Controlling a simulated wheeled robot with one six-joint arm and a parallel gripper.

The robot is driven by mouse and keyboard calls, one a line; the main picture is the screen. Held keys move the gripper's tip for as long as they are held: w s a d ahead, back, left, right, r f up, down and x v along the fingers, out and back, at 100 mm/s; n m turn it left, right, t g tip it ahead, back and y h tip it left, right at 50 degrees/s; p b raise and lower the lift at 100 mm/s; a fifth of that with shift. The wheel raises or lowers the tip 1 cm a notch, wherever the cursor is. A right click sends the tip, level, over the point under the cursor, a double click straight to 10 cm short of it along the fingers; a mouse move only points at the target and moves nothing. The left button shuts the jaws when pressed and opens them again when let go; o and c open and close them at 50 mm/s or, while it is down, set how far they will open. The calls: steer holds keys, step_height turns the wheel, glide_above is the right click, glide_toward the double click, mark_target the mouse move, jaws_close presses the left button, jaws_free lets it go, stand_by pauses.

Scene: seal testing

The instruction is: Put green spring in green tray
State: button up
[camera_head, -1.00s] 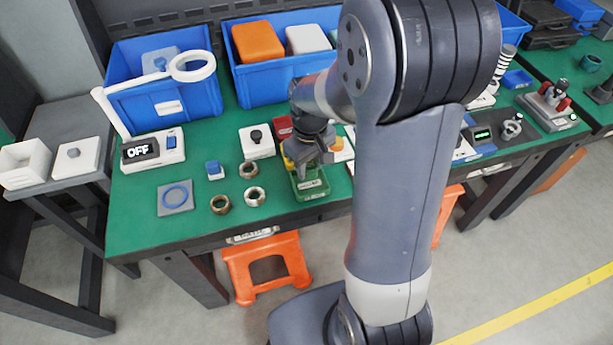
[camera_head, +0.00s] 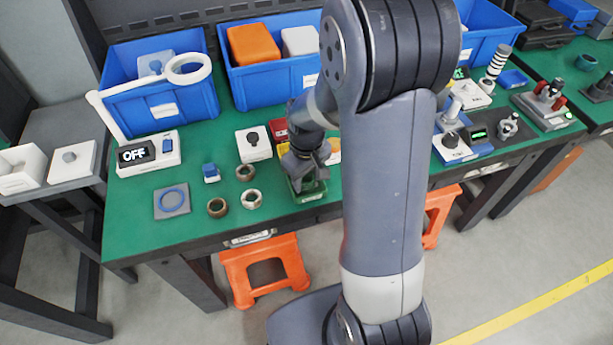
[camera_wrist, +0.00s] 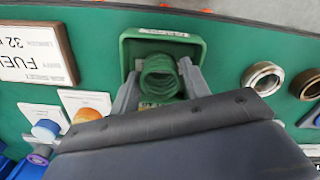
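The green tray (camera_head: 308,196) sits near the front edge of the green table; in the wrist view its rim (camera_wrist: 128,45) frames a light label. The green spring (camera_wrist: 160,78) is a coil between my fingertips, over the tray's area. Both fingers appear to touch its sides. My gripper (camera_head: 307,178) points down at the tray in the head view and hides the spring there; the fingers also show in the wrist view (camera_wrist: 160,82). I cannot tell whether the spring touches the tray floor.
A red tray (camera_head: 281,127) and a partly hidden yellow tray stand behind. Metal rings (camera_head: 217,207) and a blue-topped part (camera_head: 210,171) lie to the left. Blue bins (camera_head: 165,105) line the back. My arm blocks the table to the right.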

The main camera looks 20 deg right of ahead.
step_height(320, 180, up, 12)
steer(key=shift+r+p, duration=0.15)
steer(key=shift+p, duration=0.3)
steer(key=shift+d, duration=0.1)
